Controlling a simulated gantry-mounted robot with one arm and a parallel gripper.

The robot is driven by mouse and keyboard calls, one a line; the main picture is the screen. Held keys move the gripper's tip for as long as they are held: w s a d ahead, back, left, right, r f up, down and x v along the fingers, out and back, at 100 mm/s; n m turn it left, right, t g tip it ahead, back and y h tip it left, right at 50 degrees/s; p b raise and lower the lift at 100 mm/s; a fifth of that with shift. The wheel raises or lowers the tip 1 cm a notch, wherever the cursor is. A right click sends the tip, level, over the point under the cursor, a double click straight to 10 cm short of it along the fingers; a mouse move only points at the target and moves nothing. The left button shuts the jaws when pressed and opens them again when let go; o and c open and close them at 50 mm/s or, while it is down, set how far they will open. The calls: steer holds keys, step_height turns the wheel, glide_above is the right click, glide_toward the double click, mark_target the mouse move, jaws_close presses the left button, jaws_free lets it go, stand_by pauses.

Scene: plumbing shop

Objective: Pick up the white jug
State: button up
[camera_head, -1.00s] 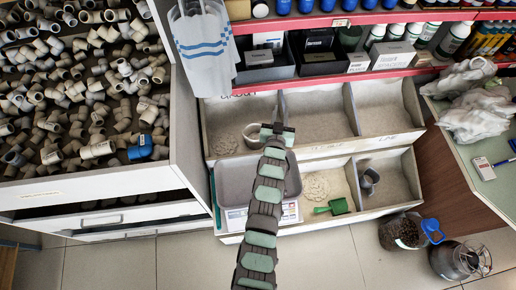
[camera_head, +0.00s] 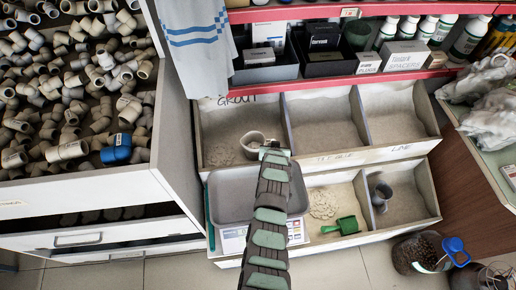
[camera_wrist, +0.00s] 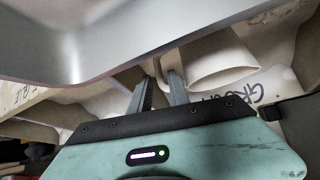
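The white jug (camera_head: 251,145) stands in the upper left bin, marked GROUT, on pale powder. My gripper (camera_head: 272,150) is at the jug's right side in the head view, and its fingers are hidden there. In the wrist view, the jug (camera_wrist: 222,65) lies just past the fingertips, with its handle (camera_wrist: 160,72) at my gripper (camera_wrist: 160,82). The two fingers stand apart with a gap between them, and the handle shows in or just behind that gap. Contact with the handle cannot be made out.
A grey tray (camera_head: 232,190) sits in front of the bin and fills the top of the wrist view. Bin dividers (camera_head: 287,122) stand close on the right. A green scoop (camera_head: 341,226) and a grey cup (camera_head: 381,197) lie in the lower bins. A striped towel (camera_head: 195,45) hangs above left.

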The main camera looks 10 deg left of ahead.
steer(key=shift+b+x, duration=1.85)
steer(key=shift+x, duration=1.2)
steer(key=shift+c, duration=0.2)
steer(key=shift+d, duration=0.1)
jaws_close()
